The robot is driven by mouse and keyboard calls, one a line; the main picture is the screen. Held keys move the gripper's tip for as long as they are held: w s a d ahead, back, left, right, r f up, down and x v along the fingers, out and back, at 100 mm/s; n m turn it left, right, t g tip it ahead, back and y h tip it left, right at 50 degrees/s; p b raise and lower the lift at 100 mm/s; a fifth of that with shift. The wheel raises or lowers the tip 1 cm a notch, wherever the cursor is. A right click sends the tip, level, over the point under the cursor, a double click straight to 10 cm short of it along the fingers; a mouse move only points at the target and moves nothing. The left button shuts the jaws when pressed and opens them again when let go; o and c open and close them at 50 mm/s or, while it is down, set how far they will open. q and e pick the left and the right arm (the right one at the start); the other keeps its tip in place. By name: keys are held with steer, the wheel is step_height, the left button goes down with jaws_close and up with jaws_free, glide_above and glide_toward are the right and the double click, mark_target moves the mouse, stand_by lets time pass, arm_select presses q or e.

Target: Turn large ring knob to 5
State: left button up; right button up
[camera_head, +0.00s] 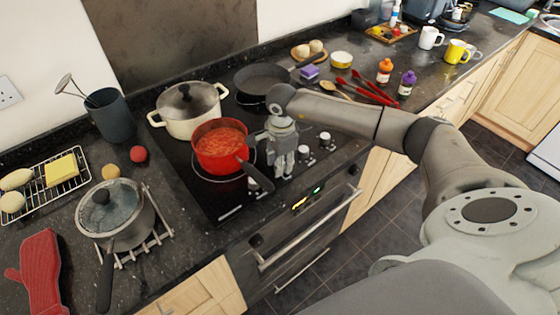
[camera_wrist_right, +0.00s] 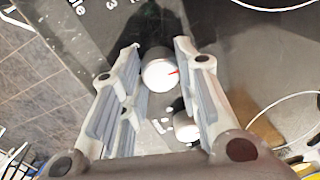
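My right gripper (camera_head: 284,166) points down at the knob panel on the front right of the black hob. In the right wrist view its two fingers (camera_wrist_right: 158,52) are apart, with a round white knob (camera_wrist_right: 160,72) with a red mark between their tips. The red mark points right in that view. I cannot tell whether the fingers touch the knob. In the head view the gripper hides this knob. Another white knob (camera_wrist_right: 185,127) shows nearer the palm in the wrist view. Two white knobs (camera_head: 325,139) (camera_head: 303,153) show right of the gripper in the head view. My left gripper is out of view.
A red pot of soup (camera_head: 219,170) stands just left of the gripper, its dark handle (camera_head: 258,178) close by. A cream pot (camera_head: 180,122) and a dark pan (camera_head: 262,80) stand behind.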

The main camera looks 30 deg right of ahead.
steer(key=shift+c, duration=0.9)
